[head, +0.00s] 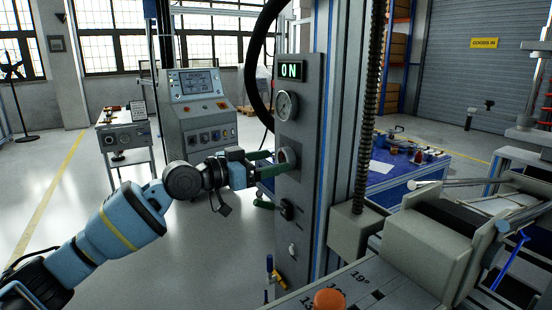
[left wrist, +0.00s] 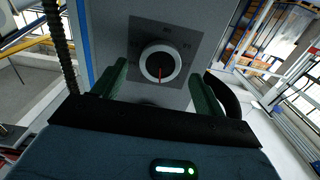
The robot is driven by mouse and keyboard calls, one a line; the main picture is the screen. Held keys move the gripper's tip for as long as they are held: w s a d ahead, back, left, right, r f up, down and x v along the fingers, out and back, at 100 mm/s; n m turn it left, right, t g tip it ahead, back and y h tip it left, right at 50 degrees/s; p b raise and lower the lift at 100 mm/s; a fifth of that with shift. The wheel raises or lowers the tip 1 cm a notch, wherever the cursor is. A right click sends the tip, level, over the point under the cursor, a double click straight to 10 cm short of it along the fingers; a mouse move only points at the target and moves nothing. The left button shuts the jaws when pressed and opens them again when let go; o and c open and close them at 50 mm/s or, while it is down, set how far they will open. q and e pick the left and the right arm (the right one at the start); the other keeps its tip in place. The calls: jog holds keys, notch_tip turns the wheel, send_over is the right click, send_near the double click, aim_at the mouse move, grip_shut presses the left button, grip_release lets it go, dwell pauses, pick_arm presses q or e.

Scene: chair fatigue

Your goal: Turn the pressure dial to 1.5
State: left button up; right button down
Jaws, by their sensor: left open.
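The pressure dial (head: 284,156) is a round knob on the grey front panel of the upright column. In the left wrist view the dial (left wrist: 160,66) has a light rim, a dark face and a red pointer, with a printed scale around it too small to read surely. The pointer points down in that view. My left gripper (head: 272,162) is at the dial, its green fingers open. In the left wrist view the fingers (left wrist: 160,85) stand apart on either side of the dial, with gaps visible; I cannot tell any contact. My right gripper is not in view.
A round gauge (head: 286,106) and a lit ON sign (head: 291,70) are above the dial. A black switch (head: 287,210) is below it. A control console (head: 200,110) stands behind my left arm. A blue table (head: 405,165) is behind the column, and machine parts fill the right.

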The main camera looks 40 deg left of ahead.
pick_arm(q)
jog(key=shift+x, duration=1.2)
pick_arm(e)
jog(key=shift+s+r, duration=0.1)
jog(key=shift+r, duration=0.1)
